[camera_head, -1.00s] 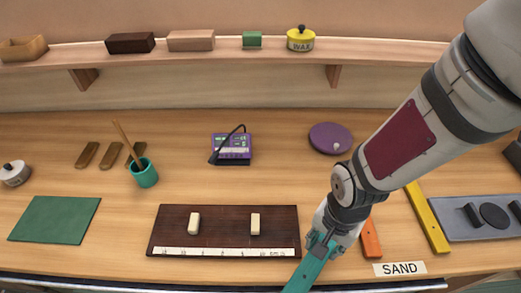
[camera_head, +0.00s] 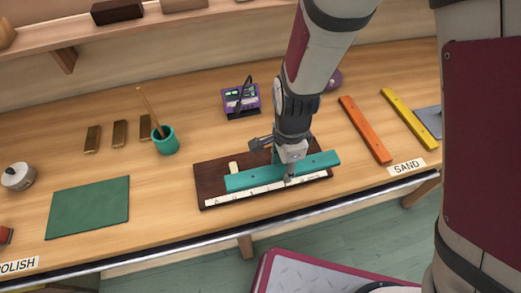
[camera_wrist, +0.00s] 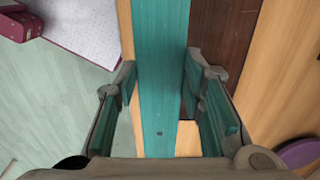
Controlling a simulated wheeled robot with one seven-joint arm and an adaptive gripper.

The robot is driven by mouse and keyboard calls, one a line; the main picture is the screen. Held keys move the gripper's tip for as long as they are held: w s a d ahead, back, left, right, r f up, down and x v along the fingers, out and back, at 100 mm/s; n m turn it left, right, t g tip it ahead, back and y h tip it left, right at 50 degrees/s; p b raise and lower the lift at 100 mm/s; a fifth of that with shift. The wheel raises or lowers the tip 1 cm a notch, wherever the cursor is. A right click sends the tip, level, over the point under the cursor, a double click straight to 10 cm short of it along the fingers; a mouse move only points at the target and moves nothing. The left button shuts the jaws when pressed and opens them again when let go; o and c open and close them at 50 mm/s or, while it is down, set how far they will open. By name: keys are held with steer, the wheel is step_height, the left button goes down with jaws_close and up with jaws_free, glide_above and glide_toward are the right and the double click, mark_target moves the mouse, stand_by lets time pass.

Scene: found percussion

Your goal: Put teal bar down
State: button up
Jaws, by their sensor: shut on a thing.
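My gripper (camera_head: 287,167) is shut on the teal bar (camera_head: 244,180), near its middle. The bar lies lengthwise over the dark brown board (camera_head: 208,178), its right end past the board's edge. One cream block (camera_head: 233,167) shows behind the bar's left part; the other is hidden by the bar or my arm. I cannot tell whether the bar touches the blocks or hangs just above. In the wrist view the teal bar (camera_wrist: 161,60) runs between the two fingers, with the brown board (camera_wrist: 222,35) beside it.
An orange bar (camera_head: 365,130) and a yellow bar (camera_head: 410,119) lie to the right by the SAND label (camera_head: 406,168). A purple device (camera_head: 240,101) and a teal cup (camera_head: 165,140) stand behind. A green mat (camera_head: 88,207) lies left. The bench's front edge is close to the board.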

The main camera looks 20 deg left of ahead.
steer(key=w+a+f+b, duration=0.1)
steer(key=a+b, duration=0.1)
steer(key=w+a+f+b, duration=0.1)
steer(key=w+a+b, duration=0.1)
steer(key=w+a+f+b, duration=0.1)
steer(key=a+f+b, duration=0.1)
steer(key=a, duration=0.1)
steer(key=shift+w+f, duration=0.1)
steer(key=shift+w, duration=0.3)
steer(key=shift+f+b, duration=0.1)
steer(key=shift+b, duration=0.25)
steer(key=shift+s, duration=0.1)
steer(key=shift+f, duration=0.55)
steer(key=o, duration=1.3)
steer(key=shift+c, duration=0.2)
